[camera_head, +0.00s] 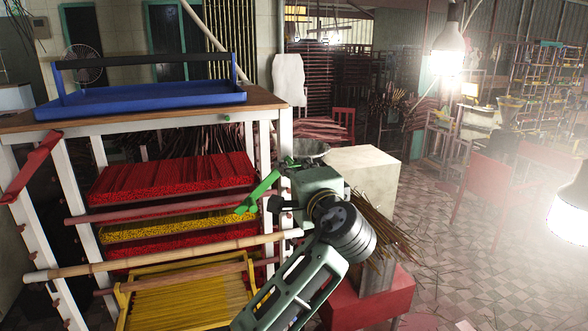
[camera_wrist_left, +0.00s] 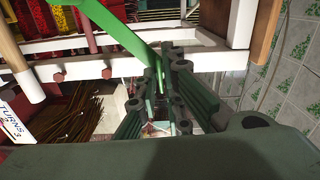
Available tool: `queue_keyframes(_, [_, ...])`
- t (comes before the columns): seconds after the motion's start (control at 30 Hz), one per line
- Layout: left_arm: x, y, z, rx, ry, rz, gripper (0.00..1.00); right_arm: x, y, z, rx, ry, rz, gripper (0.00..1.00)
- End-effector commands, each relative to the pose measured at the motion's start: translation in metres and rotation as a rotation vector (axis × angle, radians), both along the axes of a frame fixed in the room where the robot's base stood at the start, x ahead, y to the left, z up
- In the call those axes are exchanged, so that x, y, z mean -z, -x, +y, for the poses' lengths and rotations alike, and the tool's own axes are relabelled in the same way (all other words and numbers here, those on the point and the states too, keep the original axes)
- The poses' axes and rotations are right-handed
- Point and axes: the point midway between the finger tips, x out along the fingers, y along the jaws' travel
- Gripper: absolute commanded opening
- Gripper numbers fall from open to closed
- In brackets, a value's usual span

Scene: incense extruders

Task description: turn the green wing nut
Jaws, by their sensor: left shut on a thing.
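The green wing nut (camera_head: 262,190) shows in the head view at the right front post of the white rack, slanting up to the right with a knob at its lower end. In the left wrist view the green wing nut (camera_wrist_left: 118,32) is a long bright bar running from the top edge down to the fingers. My left gripper (camera_head: 287,186) is at the nut's upper end; in the wrist view its dark green fingers (camera_wrist_left: 160,88) are shut on the nut. The exact contact is partly hidden by the fingers. My right gripper is not in view.
The white rack holds trays of red (camera_head: 170,178) and yellow sticks, with a bamboo pole (camera_head: 160,256) across its front. A blue tray (camera_head: 150,101) sits on top. A pale box (camera_head: 364,161) and stick bundle (camera_head: 385,228) stand close right of my gripper. Tiled floor (camera_head: 450,270) lies farther right.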

Motion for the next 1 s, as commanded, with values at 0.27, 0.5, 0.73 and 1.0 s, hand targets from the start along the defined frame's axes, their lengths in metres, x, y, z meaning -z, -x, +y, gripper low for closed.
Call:
queue_keyframes(0.27, [0.002,0.000,0.000,0.000,-0.001,0.004,0.00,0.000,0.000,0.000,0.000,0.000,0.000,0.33])
queue_keyframes(0.5, [0.002,0.000,0.000,0.000,0.000,0.003,0.24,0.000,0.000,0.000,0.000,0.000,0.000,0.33])
queue_keyframes(0.73, [0.001,0.000,0.000,0.000,0.000,0.001,0.27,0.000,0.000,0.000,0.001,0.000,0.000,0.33])
queue_keyframes(1.0, [0.001,0.017,-0.007,0.004,0.003,0.001,0.27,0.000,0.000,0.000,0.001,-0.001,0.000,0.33])
